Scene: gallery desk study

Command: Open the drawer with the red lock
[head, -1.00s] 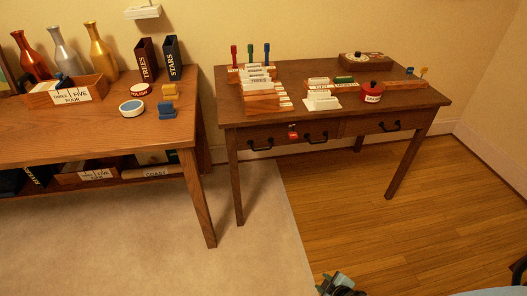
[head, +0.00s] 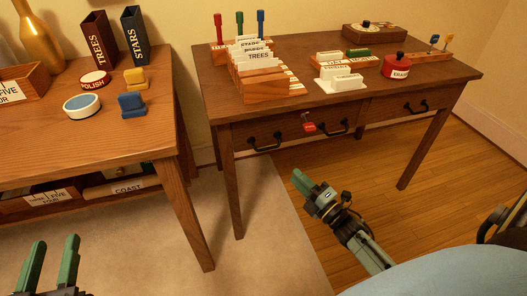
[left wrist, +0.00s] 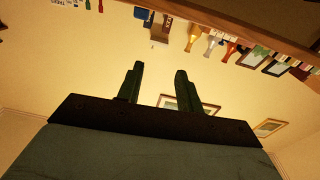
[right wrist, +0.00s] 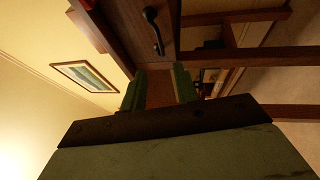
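The wooden desk has a drawer front (head: 285,130) on its left with two black handles, one left (head: 264,144) and one right (head: 332,128). A small red lock (head: 309,127) hangs between them. This drawer looks closed. My right gripper (head: 304,182) is low in front of the desk, below and apart from the handles. In the right wrist view its fingers (right wrist: 160,88) are spread and empty, with a black handle (right wrist: 153,30) beyond them. My left gripper (head: 56,242) is open and empty at the lower left, away from the desk; its spread fingers show in the left wrist view (left wrist: 158,85).
The desk's right drawer (head: 400,108) has one black handle and no red lock. A second wooden table (head: 60,125) stands left. Floor before the drawers is clear apart from my arm.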

